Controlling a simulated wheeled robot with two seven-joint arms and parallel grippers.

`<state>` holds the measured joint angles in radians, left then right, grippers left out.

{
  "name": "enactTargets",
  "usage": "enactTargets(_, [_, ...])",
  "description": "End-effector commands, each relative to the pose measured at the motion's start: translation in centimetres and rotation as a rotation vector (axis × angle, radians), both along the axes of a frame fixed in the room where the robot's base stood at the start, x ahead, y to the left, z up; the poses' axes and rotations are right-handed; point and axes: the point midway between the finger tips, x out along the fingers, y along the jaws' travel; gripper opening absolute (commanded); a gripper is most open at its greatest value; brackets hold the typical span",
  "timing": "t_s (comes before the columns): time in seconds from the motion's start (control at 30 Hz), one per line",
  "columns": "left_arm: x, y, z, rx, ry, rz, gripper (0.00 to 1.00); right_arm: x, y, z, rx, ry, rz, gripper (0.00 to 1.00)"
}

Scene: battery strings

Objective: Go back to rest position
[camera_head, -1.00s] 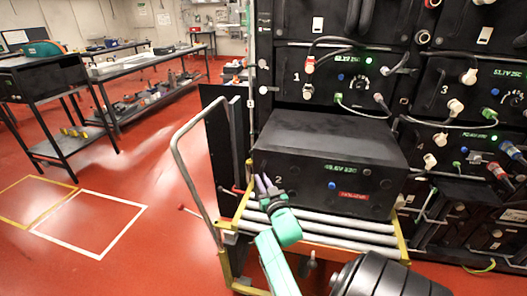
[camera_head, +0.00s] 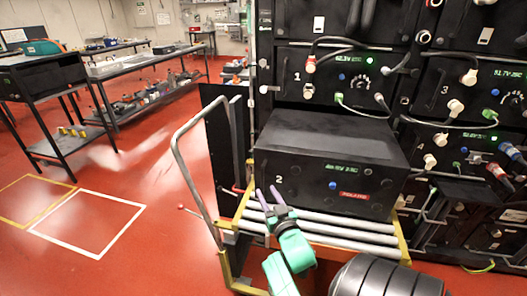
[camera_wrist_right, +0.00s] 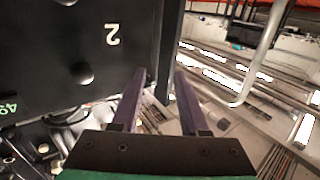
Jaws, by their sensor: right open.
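My right gripper (camera_head: 266,191) is open and empty in the head view, in front of the lower left corner of the black battery module marked 2 (camera_head: 300,180). The module's dark front face (camera_wrist_right: 75,50), with the 2 upside down, fills the upper left of that view. The module rests on a cart with yellow side rails and silver rollers (camera_head: 345,237). My left gripper is not in view.
A battery rack (camera_head: 340,88) with cables and connectors stands behind and right of the module. The cart's grey handle (camera_head: 180,160) rises at left. Dark tables (camera_head: 60,140) stand farther left. The red floor between is clear, with white (camera_head: 90,225) and yellow taped outlines.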

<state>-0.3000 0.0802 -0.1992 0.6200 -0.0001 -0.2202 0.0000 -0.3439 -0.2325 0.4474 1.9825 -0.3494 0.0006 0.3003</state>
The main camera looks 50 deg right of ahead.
Motion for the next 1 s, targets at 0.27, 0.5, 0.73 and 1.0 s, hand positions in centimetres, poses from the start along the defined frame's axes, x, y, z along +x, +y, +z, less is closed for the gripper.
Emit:
enactTargets(0.27, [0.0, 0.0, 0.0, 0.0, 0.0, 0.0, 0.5, -0.2, 0.1, 0.0, 0.0, -0.001, 0.0, 0.44])
enactTargets(0.5, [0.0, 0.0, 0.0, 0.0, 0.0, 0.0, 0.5, -0.2, 0.1, 0.0, 0.0, 0.0, 0.0, 0.44])
enactTargets(0.73, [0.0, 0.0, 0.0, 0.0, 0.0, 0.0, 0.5, 0.6, 1.6, -1.1, 0.044, 0.127, 0.03, 0.44])
enactTargets(1.0, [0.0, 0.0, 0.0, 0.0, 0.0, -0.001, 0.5, -1.3, 11.1, -7.2, 0.173, 0.68, 0.245, 0.44])
